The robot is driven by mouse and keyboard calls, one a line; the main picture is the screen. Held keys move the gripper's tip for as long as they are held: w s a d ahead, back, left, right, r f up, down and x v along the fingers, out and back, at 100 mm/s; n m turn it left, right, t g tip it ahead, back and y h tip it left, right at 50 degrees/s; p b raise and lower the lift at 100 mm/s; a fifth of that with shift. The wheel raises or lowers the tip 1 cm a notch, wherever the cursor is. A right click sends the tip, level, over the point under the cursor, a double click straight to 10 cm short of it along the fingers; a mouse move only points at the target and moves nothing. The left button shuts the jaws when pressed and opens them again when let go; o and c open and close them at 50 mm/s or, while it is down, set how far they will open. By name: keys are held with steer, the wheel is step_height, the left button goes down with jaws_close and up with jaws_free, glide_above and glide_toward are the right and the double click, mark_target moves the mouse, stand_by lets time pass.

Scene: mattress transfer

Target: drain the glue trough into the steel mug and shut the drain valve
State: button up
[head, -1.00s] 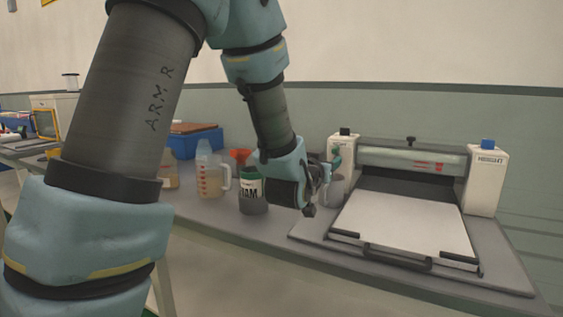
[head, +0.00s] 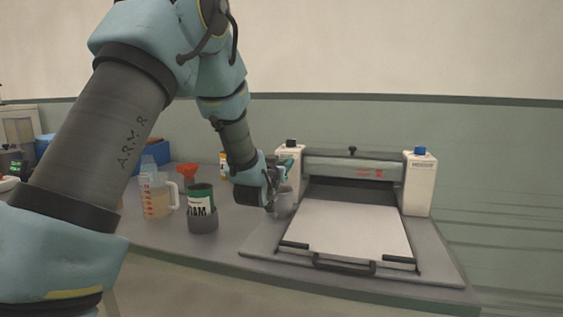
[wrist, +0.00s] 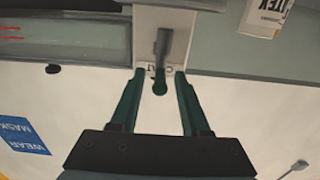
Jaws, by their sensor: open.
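The glue trough (head: 340,167) is the long bar across the back of the coating machine, between two white posts. The steel mug (head: 284,205) stands by the foot of the left post, partly hidden by my gripper (head: 282,172). The glue and the mug's inside are not visible.
A white sheet (head: 347,231) lies on the machine's bed. To the left stand a dark tin (head: 202,210) with a green upper part, a measuring jug (head: 156,198) and a red funnel (head: 187,171). The counter's front edge runs below them.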

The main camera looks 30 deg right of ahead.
steer(key=shift+c, duration=0.3)
jaws_close()
stand_by(0.3)
